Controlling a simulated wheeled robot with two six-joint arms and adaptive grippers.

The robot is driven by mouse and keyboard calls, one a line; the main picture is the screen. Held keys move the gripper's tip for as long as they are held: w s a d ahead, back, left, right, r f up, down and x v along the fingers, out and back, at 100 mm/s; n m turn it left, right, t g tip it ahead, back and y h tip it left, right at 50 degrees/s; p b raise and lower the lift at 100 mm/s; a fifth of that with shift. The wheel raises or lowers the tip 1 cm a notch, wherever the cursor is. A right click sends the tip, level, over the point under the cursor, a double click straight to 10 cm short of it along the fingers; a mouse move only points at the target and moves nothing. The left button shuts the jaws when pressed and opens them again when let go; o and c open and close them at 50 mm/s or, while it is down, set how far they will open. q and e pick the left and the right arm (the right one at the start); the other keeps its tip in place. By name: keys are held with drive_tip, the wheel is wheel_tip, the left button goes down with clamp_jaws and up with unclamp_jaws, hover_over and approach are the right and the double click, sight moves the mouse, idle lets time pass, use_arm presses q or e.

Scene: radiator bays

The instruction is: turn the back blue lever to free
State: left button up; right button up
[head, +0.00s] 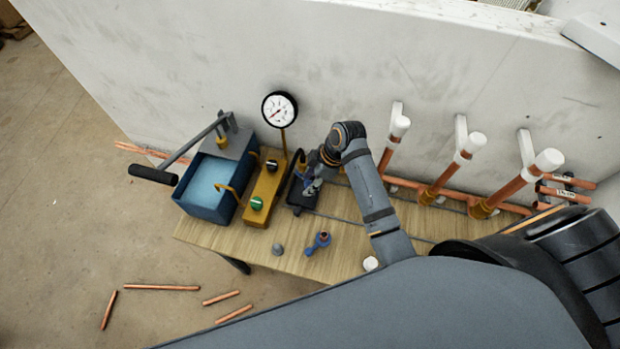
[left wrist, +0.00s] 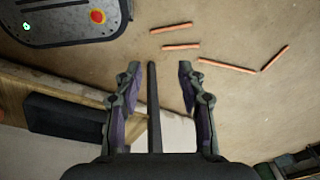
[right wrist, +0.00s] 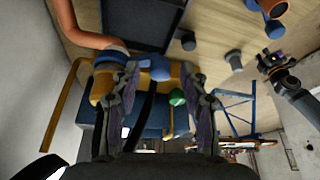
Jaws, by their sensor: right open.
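My right gripper (head: 310,188) reaches down over the bench beside the black tray-like fixture (head: 297,204). In the right wrist view its fingers (right wrist: 160,80) are apart and nothing is clearly held. Two blue parts, one on the left (right wrist: 110,58) and one nearer the middle (right wrist: 155,67), show close to the fingertips, in front of the yellow block. I cannot tell which is the back lever, or whether a finger touches it. In the head view my gripper hides most of this spot. My left gripper (left wrist: 157,75) is open above the floor, with a dark bar between its fingers.
A blue water tank (head: 207,190) with a pump handle stands at the bench's left. A yellow block (head: 264,188) with black and green knobs and a gauge (head: 279,109) is beside it. A loose blue valve (head: 318,242) lies in front. Copper risers (head: 441,178) stand right.

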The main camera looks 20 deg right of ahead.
drive_tip(key=shift+c, duration=2.5)
clamp_jaws()
use_arm(q)
drive_tip(key=shift+s+a+f, duration=0.1)
drive_tip(key=shift+s, duration=0.85)
